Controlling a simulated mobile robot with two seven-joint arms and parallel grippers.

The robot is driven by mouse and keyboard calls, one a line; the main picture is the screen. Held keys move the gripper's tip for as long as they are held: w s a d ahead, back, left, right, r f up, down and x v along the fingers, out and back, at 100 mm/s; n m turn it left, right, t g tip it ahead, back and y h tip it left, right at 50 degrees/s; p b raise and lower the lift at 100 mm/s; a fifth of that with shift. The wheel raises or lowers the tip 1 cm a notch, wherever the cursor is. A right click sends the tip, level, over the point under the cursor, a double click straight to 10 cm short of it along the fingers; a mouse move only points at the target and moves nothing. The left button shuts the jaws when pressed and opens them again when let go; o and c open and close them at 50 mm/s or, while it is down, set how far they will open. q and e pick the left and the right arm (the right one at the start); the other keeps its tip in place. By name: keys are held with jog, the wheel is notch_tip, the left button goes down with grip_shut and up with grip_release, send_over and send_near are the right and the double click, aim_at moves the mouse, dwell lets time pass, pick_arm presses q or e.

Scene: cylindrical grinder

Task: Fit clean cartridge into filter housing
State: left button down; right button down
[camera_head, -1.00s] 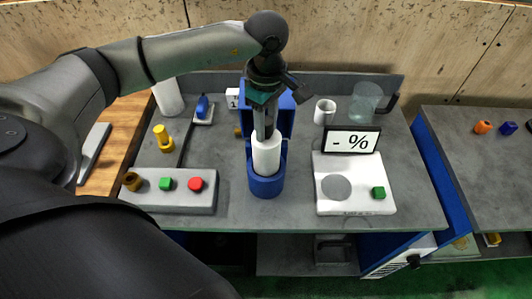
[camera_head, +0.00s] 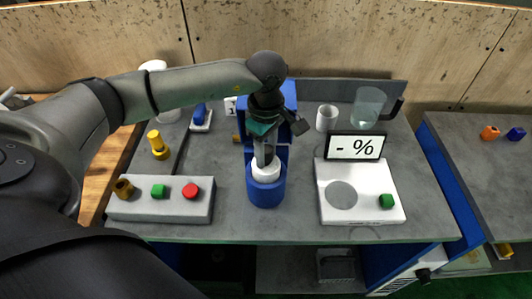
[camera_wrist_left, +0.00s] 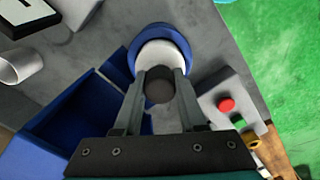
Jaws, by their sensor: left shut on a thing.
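The white cartridge (camera_head: 265,170) stands upright in the round blue filter housing (camera_head: 266,194), with only its top part showing above the rim. My left gripper (camera_head: 264,152) points down from above and is shut on the cartridge's top. In the left wrist view the two fingers of the left gripper (camera_wrist_left: 158,80) reach to the dark centre of the cartridge (camera_wrist_left: 160,50), and the blue housing rim (camera_wrist_left: 131,56) rings it. How deep the cartridge sits below the rim is hidden. My right gripper is not in view.
A grey control box (camera_head: 160,198) with green and red buttons is left of the housing. A white cup (camera_head: 326,117) and a clear jug (camera_head: 367,107) stand behind. The bench front is clear.

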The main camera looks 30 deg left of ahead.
pick_arm(q)
jog(key=shift+f, duration=0.2)
jog(key=shift+c, duration=2.4)
grip_release()
jog(key=shift+r, duration=0.15)
jog(key=shift+r, duration=0.3)
notch_tip(320, 180, up, 12)
jog(key=shift+f, duration=0.2)
